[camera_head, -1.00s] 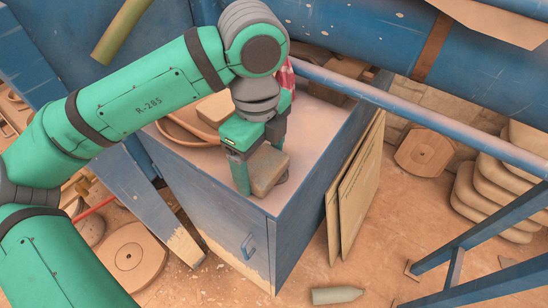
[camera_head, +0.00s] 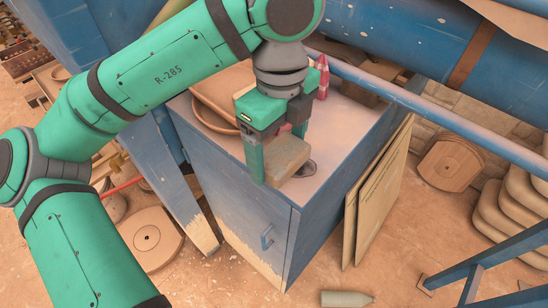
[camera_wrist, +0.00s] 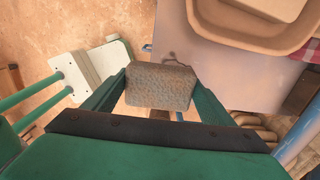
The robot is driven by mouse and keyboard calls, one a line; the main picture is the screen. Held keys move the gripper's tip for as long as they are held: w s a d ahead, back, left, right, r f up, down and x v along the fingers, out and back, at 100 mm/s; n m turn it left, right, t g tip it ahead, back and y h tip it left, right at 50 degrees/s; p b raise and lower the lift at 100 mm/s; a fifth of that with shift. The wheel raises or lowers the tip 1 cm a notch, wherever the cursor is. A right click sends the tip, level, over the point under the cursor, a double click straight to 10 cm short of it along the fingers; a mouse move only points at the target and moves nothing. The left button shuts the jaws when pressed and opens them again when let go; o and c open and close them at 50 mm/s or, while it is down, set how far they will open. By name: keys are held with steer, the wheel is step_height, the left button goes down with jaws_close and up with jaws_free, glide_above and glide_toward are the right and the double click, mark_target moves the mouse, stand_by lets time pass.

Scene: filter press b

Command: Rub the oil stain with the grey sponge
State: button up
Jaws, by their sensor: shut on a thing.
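The grey sponge (camera_head: 286,158) is a rough block between the fingers of my gripper (camera_head: 279,154), which is shut on it. It also shows in the wrist view (camera_wrist: 160,87), squeezed between both green fingers. The oil stain (camera_head: 307,168) is a dark patch on the cabinet top, just right of the sponge in the head view. The sponge hides part of that area. In the wrist view a small dark edge, perhaps the stain, shows beyond the sponge. I cannot tell whether the sponge touches the top.
The blue cabinet (camera_head: 240,205) has a pale top with a brown tray (camera_head: 215,112) behind the gripper. A blue rail (camera_head: 430,108) crosses to the right. Boards (camera_head: 382,195) lean on the cabinet's right side; a bottle (camera_head: 346,299) lies on the floor.

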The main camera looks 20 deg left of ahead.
mark_target(277, 152)
steer(key=shift+d+r, duration=0.25)
steer(key=shift+r, duration=0.6)
steer(key=shift+s+a+r, duration=0.2)
steer(key=shift+a+r, duration=0.15)
steer(key=shift+r, duration=0.3)
steer(key=shift+d, duration=0.1)
